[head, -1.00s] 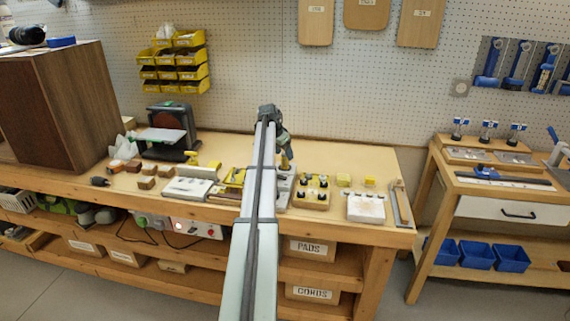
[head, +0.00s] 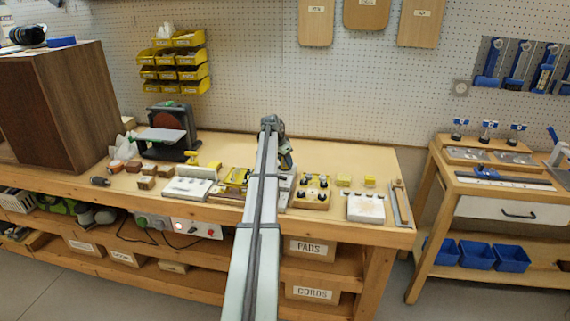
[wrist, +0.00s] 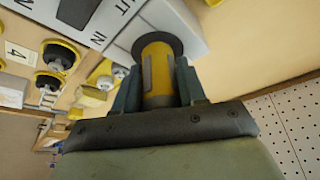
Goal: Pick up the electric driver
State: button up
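An upright yellow cylinder with a dark collar (wrist: 157,68), which I take to be the electric driver, stands at a pale block marked IN and OUT (wrist: 185,12). In the wrist view my gripper (wrist: 158,80) has one finger on each side of the yellow body. The fingers are very close to it; I cannot tell whether both press on it. In the head view my gripper (head: 286,163) is low over the middle of the bench, and my arm hides most of the block and the driver.
A board with several black knobs (head: 312,190) stands just right of the gripper. A white box (head: 366,207) lies farther right. Left are a pale case (head: 188,188) and a sander (head: 168,135). The pegboard (head: 350,100) rises behind the bench.

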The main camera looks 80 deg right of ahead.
grip_shut()
jog(key=shift+r, duration=0.1)
notch_tip(320, 180, up, 10)
jog(key=shift+f, duration=0.1)
dwell(0.5)
